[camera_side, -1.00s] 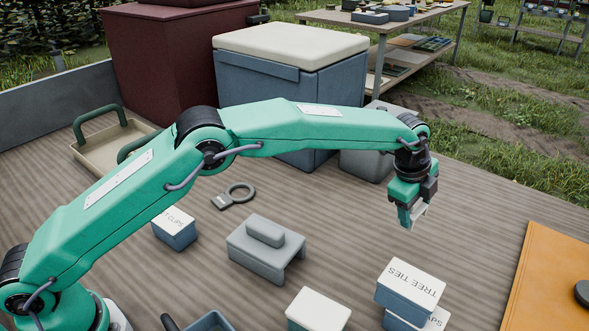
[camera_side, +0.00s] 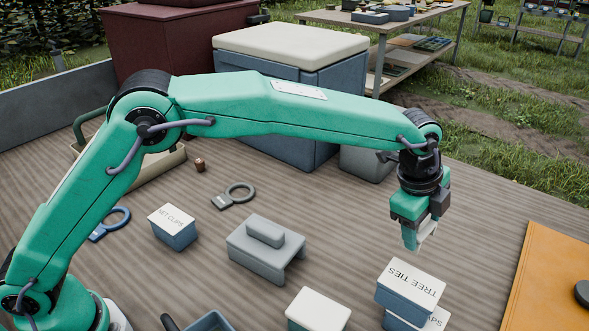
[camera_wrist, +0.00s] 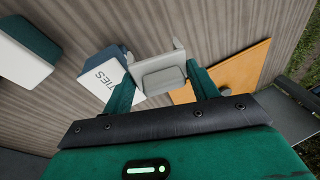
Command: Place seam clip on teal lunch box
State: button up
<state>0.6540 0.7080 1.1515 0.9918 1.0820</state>
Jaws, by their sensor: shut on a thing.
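My gripper (camera_side: 421,228) is shut on a small pale grey bracket-shaped piece, which I take as the seam clip (camera_side: 427,239). In the wrist view the clip (camera_wrist: 162,78) sits between the two green fingers, with a rounded pad on its face. The clip is in the air, above and slightly behind the box marked TREE TIES (camera_side: 416,272) in the side view. A plain white-lidded box (camera_side: 318,308) stands at the front middle. In the wrist view its body is dark teal (camera_wrist: 33,38), so it looks like the teal lunch box. Its lid is bare.
The TREE TIES box is on or against another labelled white-lidded box (camera_side: 434,317). An orange board (camera_side: 550,270) is at right. A cooler (camera_side: 265,100) stands behind.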

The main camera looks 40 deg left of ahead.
jog(key=s+a+r, duration=0.2)
jog(key=s, duration=1.3)
jog(key=s+a+r+g, duration=0.1)
jog(key=s+a+r, duration=0.2)
jog(key=s, duration=1.3)
jog(key=shift+r+n+g, duration=0.15)
jog(key=shift+n+g, duration=0.15)
send_near(325, 314)
jog(key=shift+w+d, duration=0.15)
jog(key=shift+d, duration=0.25)
jog(key=shift+f, duration=0.25)
jog(key=shift+a+x, duration=0.15)
jog(key=shift+x, duration=0.8)
jog(key=shift+a+x, duration=0.2)
jog(key=shift+x, duration=0.75)
jog(key=shift+s+f, duration=0.2)
jog(key=shift+s, duration=0.05)
